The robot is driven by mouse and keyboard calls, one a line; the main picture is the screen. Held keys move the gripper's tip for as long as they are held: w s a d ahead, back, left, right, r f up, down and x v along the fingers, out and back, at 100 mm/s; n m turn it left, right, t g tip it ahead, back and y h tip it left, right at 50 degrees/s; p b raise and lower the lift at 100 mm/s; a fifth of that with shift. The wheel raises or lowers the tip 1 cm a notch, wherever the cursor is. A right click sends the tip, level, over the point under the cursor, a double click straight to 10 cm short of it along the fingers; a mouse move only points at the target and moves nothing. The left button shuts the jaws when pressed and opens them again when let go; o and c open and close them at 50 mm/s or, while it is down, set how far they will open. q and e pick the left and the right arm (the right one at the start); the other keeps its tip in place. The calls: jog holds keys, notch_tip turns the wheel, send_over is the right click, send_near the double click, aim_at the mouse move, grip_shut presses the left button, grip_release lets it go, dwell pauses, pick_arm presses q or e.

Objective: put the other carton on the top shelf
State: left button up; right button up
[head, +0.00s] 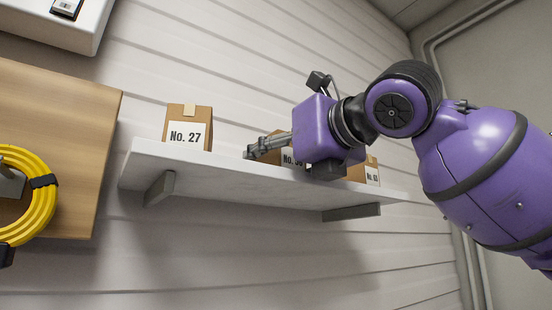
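A brown carton (188,127) labelled No. 27 stands upright near the left end of the white shelf (240,182). A middle carton (290,157), its number partly covered, is mostly hidden behind my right gripper and wrist. Another carton (372,172), with a label that looks like No. 63, stands toward the shelf's right end, partly hidden by my arm. My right gripper (251,152) reaches in from the right at shelf height, its fingers pointing left in front of the middle carton. Its finger gap and any contact with that carton cannot be made out. My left gripper is out of view.
A coiled yellow hose (40,205) hangs on a wooden board (85,130) at the left. A white box (70,32) juts out at the upper left. Grey brackets (160,188) support the shelf. Bare shelf shows between carton No. 27 and my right fingertips.

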jog(key=shift+r, duration=0.1)
jog(key=shift+s+d, duration=0.2)
jog(key=shift+s, duration=0.05)
jog(key=v, duration=1.1)
jog(key=shift+s, duration=0.2)
